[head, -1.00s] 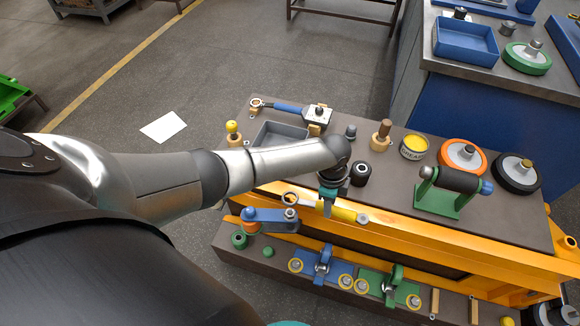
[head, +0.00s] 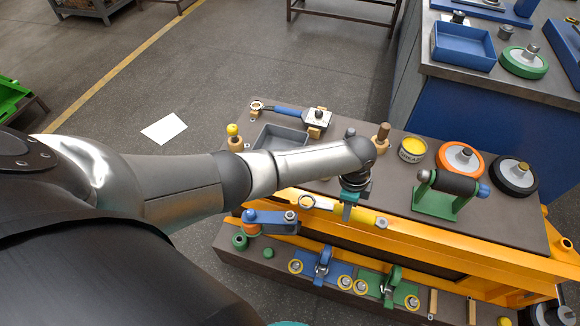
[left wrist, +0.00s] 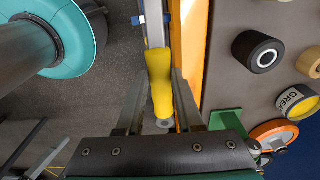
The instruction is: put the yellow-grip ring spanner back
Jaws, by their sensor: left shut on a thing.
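Whether the spanner touches the cart I cannot tell. My right gripper is not in view.
The cart top (head: 395,190) bears a blue-handled tool (head: 290,111), a grey tray (head: 280,138), a yellow grease tin (head: 412,150), a green roller stand (head: 440,202) and orange (head: 445,160) and black wheels (head: 513,178). A lower shelf (head: 270,265) holds blue and green clamps.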

